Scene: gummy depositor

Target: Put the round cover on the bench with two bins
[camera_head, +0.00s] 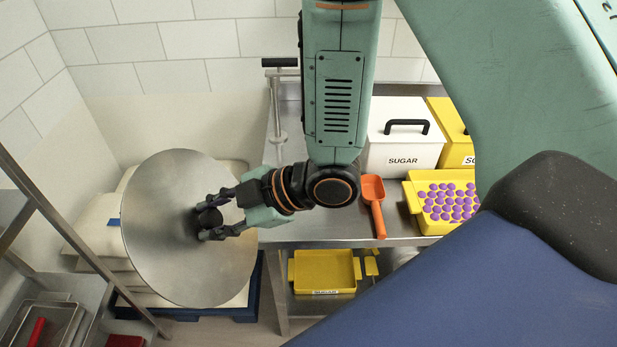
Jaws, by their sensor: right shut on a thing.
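The round cover (165,255) is a large flat metal disc with a dark knob at its middle. My right gripper (209,222) is shut on the knob and holds the cover up, tilted, to the left of the metal bench (300,231). The bench carries two lidded bins: a white one labelled SUGAR (403,150) and a yellow one (452,150), partly hidden by my arm. The cover hides part of the stacked sacks behind it. My left gripper is not in view.
An orange scoop (374,205) and a yellow tray of purple gummies (412,196) lie on the bench. A yellow SUGAR tray (325,272) sits on the shelf below. Pale sacks (92,235) are on a blue pallet (247,312). A metal rack stands at the left.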

